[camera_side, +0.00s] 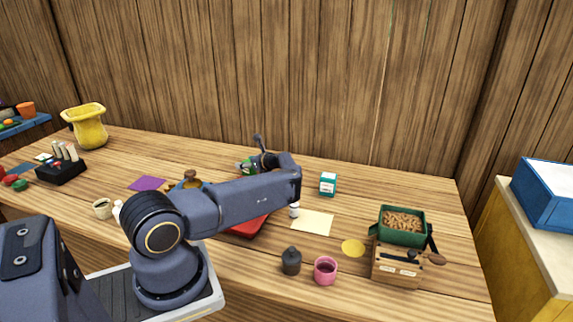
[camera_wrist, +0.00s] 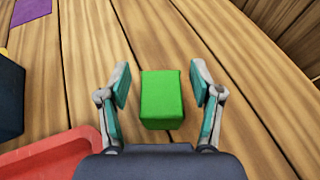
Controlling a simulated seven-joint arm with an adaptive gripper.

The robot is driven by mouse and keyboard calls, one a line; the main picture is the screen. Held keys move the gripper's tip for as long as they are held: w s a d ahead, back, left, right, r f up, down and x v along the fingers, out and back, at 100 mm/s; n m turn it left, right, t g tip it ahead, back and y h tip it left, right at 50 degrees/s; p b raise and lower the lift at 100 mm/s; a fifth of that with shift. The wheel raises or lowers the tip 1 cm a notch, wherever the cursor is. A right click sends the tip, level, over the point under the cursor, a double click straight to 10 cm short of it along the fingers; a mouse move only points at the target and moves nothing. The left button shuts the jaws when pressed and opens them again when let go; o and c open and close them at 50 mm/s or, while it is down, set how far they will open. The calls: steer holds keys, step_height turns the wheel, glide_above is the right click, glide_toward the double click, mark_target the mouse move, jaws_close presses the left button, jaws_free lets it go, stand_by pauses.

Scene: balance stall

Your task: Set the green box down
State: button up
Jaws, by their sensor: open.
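The green box (camera_wrist: 162,98) stands on the wooden table between my gripper's two fingers in the wrist view. My gripper (camera_wrist: 163,82) is open, with a gap between each teal finger pad and the box. In the side view, the green box (camera_side: 243,167) is mostly hidden by my gripper and wrist, behind my forearm.
A red tray (camera_wrist: 45,155) lies close at the lower left of the wrist view, with a dark blue object (camera_wrist: 8,100) beyond it. A teal and white carton (camera_side: 328,184) stands to the right in the side view. Bare table lies right of the green box.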

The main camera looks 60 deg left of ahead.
steer(key=v, duration=1.1)
steer(key=s+d+r+n+t+h, duration=0.1)
steer(key=d+r+n+t+h, duration=0.1)
steer(key=d+r+n+h, duration=0.5)
steer(key=s+d+r+n+t, duration=0.15)
steer(key=d+r, duration=0.35)
steer(key=d, duration=0.7)
steer(key=s+d+r+n+t+h, duration=0.1)
steer(key=d+r+n+t+h, duration=0.25)
steer(key=d+r, duration=0.4)
steer(key=s+d+r+t+h, duration=0.1)
steer(key=s+d+r+t, duration=0.1)
steer(key=s+d, duration=0.5)
steer(key=s+d+r+n+t+h, duration=0.1)
steer(key=s+d+r, duration=0.4)
steer(key=d, duration=0.7)
steer(key=shift+s+r+t, duration=0.2)
steer(key=shift+s+t, duration=0.3)
steer(key=shift+s, duration=0.6)
